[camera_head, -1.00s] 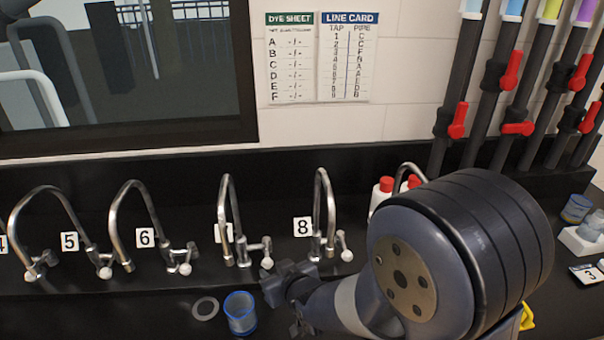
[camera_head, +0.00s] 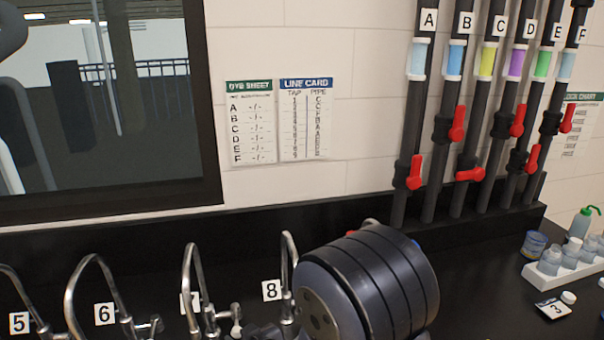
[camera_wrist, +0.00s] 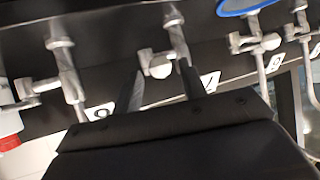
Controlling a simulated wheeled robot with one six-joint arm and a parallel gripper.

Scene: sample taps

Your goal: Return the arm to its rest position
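My arm's dark round joint (camera_head: 370,285) fills the lower middle of the head view. My gripper is hidden or below the frame there. In the wrist view my gripper (camera_wrist: 160,85) shows two dark fingers spread apart, with nothing seen held between them. The wrist view is roughly upside down. Beyond the fingers are the metal taps, with tap 8 (camera_wrist: 62,70) and tap 7 (camera_wrist: 165,62) nearest. I cannot tell how far the fingertips are from tap 7. The arm is bent over the bench in front of the tap row.
In the head view, pipes with red valves (camera_head: 470,170) stand behind. A white rack (camera_head: 565,268) with jars sits right.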

